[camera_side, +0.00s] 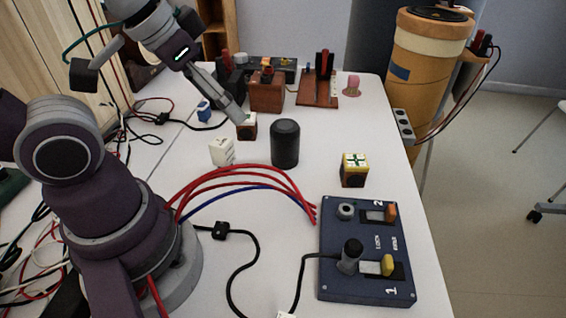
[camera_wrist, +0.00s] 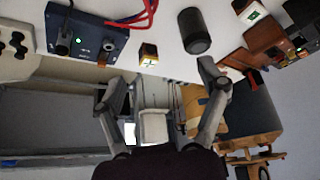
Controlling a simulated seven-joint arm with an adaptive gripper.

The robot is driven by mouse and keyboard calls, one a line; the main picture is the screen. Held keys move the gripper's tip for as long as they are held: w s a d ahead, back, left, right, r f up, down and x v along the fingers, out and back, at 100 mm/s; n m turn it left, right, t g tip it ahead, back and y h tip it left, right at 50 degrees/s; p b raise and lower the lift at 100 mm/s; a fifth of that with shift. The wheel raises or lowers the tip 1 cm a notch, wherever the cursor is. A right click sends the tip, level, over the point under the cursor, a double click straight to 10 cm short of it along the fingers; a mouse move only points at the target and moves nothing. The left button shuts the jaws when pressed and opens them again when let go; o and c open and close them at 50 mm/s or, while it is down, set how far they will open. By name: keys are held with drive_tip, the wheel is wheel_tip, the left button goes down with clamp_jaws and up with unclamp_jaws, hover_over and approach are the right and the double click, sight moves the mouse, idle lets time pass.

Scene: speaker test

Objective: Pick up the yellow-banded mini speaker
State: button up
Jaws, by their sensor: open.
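A small dark cube-shaped speaker with a yellow band (camera_side: 354,171) stands on the white table, right of the black cylinder. Its top is pale with a green cross. In the wrist view the banded speaker (camera_wrist: 148,54) is near the top, beyond and between the spread fingers. My gripper (camera_side: 238,112) is at the left in the side view, well apart from the banded speaker. In the wrist view my gripper (camera_wrist: 162,78) is open with nothing between its fingers. A second small cube, brown with a white top (camera_side: 246,127), is close to the fingertips; contact is unclear.
A black cylinder (camera_side: 285,145) stands between my gripper and the banded speaker. A white block (camera_side: 222,152) is left of it. Red and blue cables (camera_side: 245,172) arch in front. A blue switch panel (camera_side: 367,250) lies nearer.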

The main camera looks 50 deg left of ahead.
drive_tip(key=m+g+h, duration=0.2)
drive_tip(key=m+h, duration=0.1)
drive_tip(key=m, duration=0.5)
hover_over(351, 160)
drive_tip(key=s+a, duration=0.2)
drive_tip(key=s, duration=0.1)
wheel_tip(351, 160, down, 10)
drive_tip(key=x, duration=1.1)
drive_tip(key=shift+w+a, duration=0.1)
drive_tip(key=shift+w, duration=0.05)
drive_tip(key=c, duration=1.3)
